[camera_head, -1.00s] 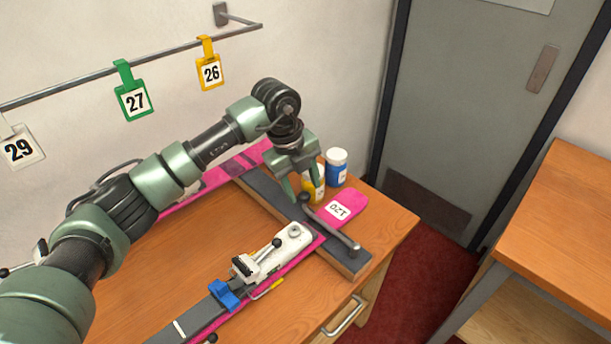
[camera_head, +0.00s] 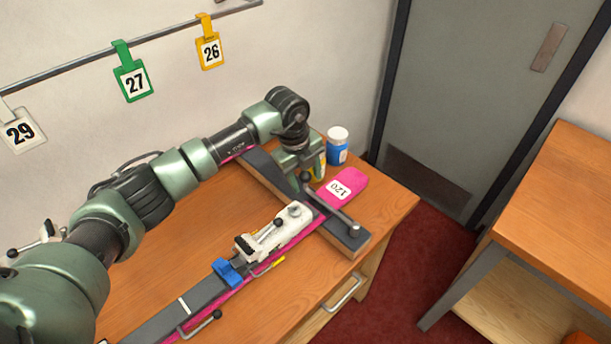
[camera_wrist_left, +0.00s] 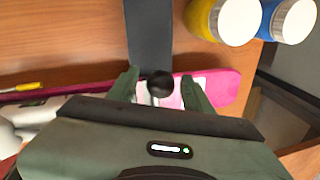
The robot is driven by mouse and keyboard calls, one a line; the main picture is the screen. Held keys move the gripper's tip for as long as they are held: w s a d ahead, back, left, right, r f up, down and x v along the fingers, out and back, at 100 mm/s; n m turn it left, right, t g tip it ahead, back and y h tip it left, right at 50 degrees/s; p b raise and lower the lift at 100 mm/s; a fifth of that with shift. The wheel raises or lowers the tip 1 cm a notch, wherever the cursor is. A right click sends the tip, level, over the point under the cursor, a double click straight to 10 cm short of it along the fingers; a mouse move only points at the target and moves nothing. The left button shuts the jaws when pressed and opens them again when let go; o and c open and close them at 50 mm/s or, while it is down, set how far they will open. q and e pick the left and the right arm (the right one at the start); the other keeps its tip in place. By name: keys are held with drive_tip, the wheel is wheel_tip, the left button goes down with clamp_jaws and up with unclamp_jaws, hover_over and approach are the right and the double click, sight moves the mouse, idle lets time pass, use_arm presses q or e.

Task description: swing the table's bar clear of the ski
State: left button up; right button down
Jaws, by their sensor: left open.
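The table's bar (camera_head: 331,204) is a grey metal rod with a black knob (camera_wrist_left: 160,83) at its far end. It lies across the pink ski (camera_head: 348,182) near the tip labelled 120, above the dark crosspiece (camera_head: 262,172). The bar's near end is at the crosspiece's front part. My left gripper (camera_head: 303,178) is down at the knob. In the left wrist view the knob sits between the two open green fingers, with a gap visible on each side. The ski's white binding (camera_head: 294,214) is left of the bar. My right gripper is not in view.
A blue bottle (camera_head: 337,148) and a yellow bottle (camera_wrist_left: 222,18) stand close behind the gripper, at the table's back right. Numbered tags hang from a wall rail (camera_head: 160,34). A second wooden table (camera_head: 560,200) is at right, with red floor between.

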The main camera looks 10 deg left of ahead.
use_arm(q)
clamp_jaws()
drive_tip(key=shift+w, duration=0.1)
idle(1.2)
